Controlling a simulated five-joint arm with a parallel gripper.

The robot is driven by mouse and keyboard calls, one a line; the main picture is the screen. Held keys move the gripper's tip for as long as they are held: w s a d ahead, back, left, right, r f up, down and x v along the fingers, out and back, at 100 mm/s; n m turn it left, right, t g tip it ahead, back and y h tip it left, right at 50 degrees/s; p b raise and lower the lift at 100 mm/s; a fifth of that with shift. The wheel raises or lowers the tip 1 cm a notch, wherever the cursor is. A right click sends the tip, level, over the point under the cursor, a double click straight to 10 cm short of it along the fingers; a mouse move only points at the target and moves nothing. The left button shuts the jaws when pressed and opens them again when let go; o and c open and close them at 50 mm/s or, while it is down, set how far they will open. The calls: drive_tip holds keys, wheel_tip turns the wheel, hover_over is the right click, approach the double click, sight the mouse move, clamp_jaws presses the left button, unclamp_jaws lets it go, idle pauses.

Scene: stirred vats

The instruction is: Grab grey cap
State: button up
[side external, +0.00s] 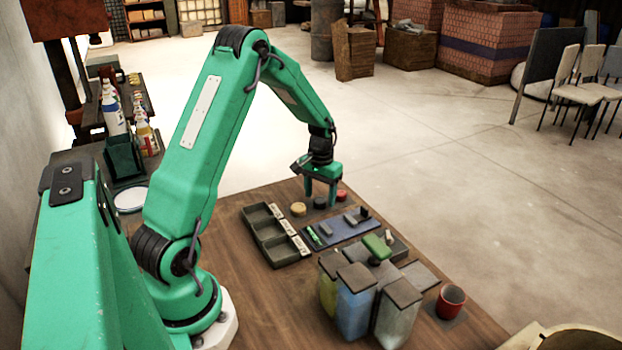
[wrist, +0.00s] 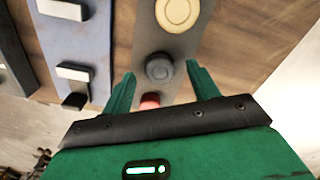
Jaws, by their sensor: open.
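The grey cap (wrist: 159,70) is dark and round. In the wrist view it lies on a grey strip (wrist: 148,42), between a cream-yellow cap (wrist: 178,12) and a red cap (wrist: 149,101). My gripper (wrist: 160,72) is open, with one green finger on each side of the grey cap in this view. In the side external view my gripper (side external: 320,197) points down over the row of caps, and the grey cap (side external: 320,203) shows low between its fingers. I cannot tell how far the fingertips are above the strip. Nothing is held.
A three-part tray (side external: 262,238) stands left of a blue mat (side external: 345,232) with small dark blocks. Lidded vats (side external: 355,305) and a red cup (side external: 450,300) stand nearer the camera. The yellow cap (side external: 298,209) and red cap (side external: 342,195) flank the grey one.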

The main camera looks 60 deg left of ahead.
drive_tip(key=shift+f, duration=0.6)
drive_tip(key=shift+c, duration=0.2)
drive_tip(key=c, duration=1)
